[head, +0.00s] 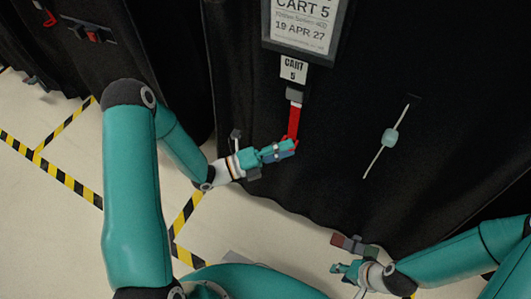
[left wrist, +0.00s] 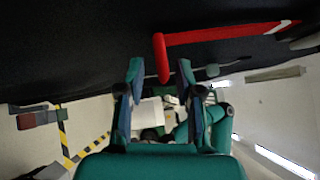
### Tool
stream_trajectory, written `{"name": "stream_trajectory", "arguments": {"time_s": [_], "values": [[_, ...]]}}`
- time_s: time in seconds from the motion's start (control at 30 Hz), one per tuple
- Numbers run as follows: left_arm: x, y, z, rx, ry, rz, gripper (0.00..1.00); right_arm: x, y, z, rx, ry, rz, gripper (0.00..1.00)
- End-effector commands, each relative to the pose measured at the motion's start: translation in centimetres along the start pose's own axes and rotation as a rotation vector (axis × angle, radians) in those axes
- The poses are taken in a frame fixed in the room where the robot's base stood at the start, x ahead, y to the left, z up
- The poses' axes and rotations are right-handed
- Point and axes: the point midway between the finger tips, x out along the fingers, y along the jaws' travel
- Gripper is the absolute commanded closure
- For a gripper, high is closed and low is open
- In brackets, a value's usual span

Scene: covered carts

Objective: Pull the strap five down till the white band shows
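The red strap (head: 293,120) hangs from a grey buckle (head: 294,94) under the small CART 5 tag (head: 293,70) on the black cover. A small pale patch shows at its buckle end in the left wrist view. My left gripper (head: 284,151) is at the strap's lower end. In the left wrist view the gripper (left wrist: 160,76) has its fingers apart, with the rounded end of the red strap (left wrist: 163,58) in the gap, not clamped. My right gripper (head: 347,268) is low at the right, away from the strap; its finger opening is too small to tell.
A CART 5 placard (head: 302,25) hangs above the strap. A pale cord with a light green toggle (head: 390,138) lies on the cover to the right. A brown and grey block (head: 352,244) shows beside my right gripper. Yellow-black tape (head: 58,175) marks the open floor at left.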

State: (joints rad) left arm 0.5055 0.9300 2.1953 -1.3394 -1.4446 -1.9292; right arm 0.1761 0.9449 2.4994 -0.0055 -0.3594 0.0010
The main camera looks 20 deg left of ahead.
Motion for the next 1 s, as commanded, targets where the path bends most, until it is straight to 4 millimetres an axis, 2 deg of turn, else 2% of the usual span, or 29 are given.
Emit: {"name": "stream_trajectory", "arguments": {"time_s": [0.17, 0.4, 0.6, 0.77, 1.0], "values": [[-2.7, 0.1, 0.1, -0.002, -0.007, 0.002, 0.65, 0.0, 0.0, 0.0, 0.0, 0.0, 0.0, 0.65], [-7.6, 0.1, 0.1, -0.001, -0.007, 0.003, 0.65, 0.0, 0.0, 0.0, 0.0, 0.0, 0.0, 0.65], [-10.5, 0.2, 0.1, -0.001, -0.004, 0.003, 0.65, 0.0, 0.0, 0.0, 0.0, 0.0, 0.0, 0.65], [-11.4, 0.2, 0.0, -0.001, -0.001, 0.002, 0.65, 0.0, 0.0, 0.0, 0.0, 0.0, 0.0, 0.65], [-11.4, 0.2, 0.0, -0.001, 0.0, 0.002, 0.65, 0.0, 0.0, 0.0, 0.0, -0.001, 0.0, 0.65]]}}
